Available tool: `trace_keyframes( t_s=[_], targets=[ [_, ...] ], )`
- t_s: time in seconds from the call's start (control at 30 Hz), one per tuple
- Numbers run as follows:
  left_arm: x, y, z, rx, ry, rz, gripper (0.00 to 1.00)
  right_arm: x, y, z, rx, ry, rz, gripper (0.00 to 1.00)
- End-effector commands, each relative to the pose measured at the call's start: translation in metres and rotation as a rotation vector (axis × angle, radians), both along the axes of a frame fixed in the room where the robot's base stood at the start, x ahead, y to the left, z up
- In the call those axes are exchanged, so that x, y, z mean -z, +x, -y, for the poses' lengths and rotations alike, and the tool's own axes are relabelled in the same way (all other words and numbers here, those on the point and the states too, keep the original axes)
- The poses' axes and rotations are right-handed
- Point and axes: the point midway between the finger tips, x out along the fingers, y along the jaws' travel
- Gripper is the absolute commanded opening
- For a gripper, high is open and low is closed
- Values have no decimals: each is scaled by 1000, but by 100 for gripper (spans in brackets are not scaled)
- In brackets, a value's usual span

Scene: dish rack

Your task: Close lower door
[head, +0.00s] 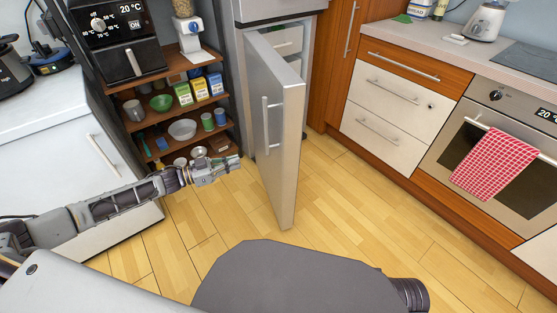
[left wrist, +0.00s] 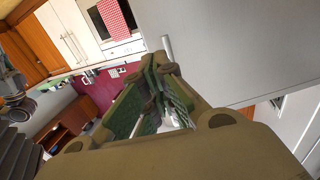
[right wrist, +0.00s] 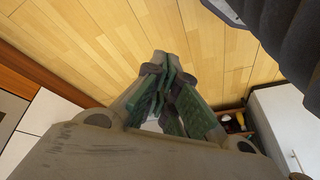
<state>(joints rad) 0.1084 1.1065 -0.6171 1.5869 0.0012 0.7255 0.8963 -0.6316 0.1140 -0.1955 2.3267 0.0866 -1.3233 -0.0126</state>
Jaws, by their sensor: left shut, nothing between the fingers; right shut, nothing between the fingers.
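The lower door (head: 282,165) of the fridge stands open in the head view, swung out over the floor. Its outer face, with a long vertical handle (head: 266,126), is turned to the left. My left gripper (head: 238,163) is shut and empty, just left of this face and lower than the handle's middle. In the left wrist view the grey door panel (left wrist: 235,50) fills the upper right, beyond the shut fingers (left wrist: 160,62); contact cannot be told. My right gripper (right wrist: 165,62) is shut and empty over the floor, and out of the head view.
Open shelves (head: 170,110) with bowls, boxes and cups stand left of the fridge (head: 237,70). A white cabinet (head: 90,160) is at the left. Drawers (head: 385,95) and an oven with a red towel (head: 495,165) line the right. The wooden floor (head: 365,215) right of the door is clear.

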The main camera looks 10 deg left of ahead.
Motion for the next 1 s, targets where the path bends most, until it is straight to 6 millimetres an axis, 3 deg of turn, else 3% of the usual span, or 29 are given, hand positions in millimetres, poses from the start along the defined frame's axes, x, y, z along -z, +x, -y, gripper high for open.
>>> trace_keyframes(
  t_s=[0.37,0.77,1.0],
  targets=[
    [-4,-10,9,60,-17,0,0,-9,-3,0,-5,6,8,0],
    [-4,-8,10,58,-17,0,0,-8,-3,-1,-4,8,10,0],
    [-3,-1,22,59,-18,0,0,0,-1,-3,-2,21,24,0]
  ],
)
